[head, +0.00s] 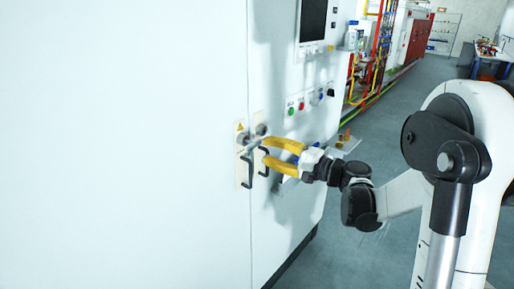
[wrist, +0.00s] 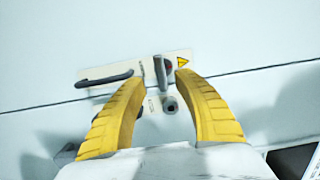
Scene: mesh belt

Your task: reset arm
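My gripper (head: 275,153) has yellow fingers and is at the end of my white and black arm. It is in front of a white cabinet (head: 150,110), close to the door handles. In the wrist view my gripper (wrist: 163,88) has its two fingers spread apart with nothing held between them. A grey latch (wrist: 160,72) on the cabinet shows between and beyond the fingertips. I cannot tell whether the fingers touch the cabinet.
A black handle (head: 246,172) is on the left door, with a yellow warning label (head: 240,126) above. Several buttons (head: 302,106) and a dark screen (head: 313,20) are on the right part. The grey floor (head: 345,250) is open below my arm. A table (head: 490,55) stands far right.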

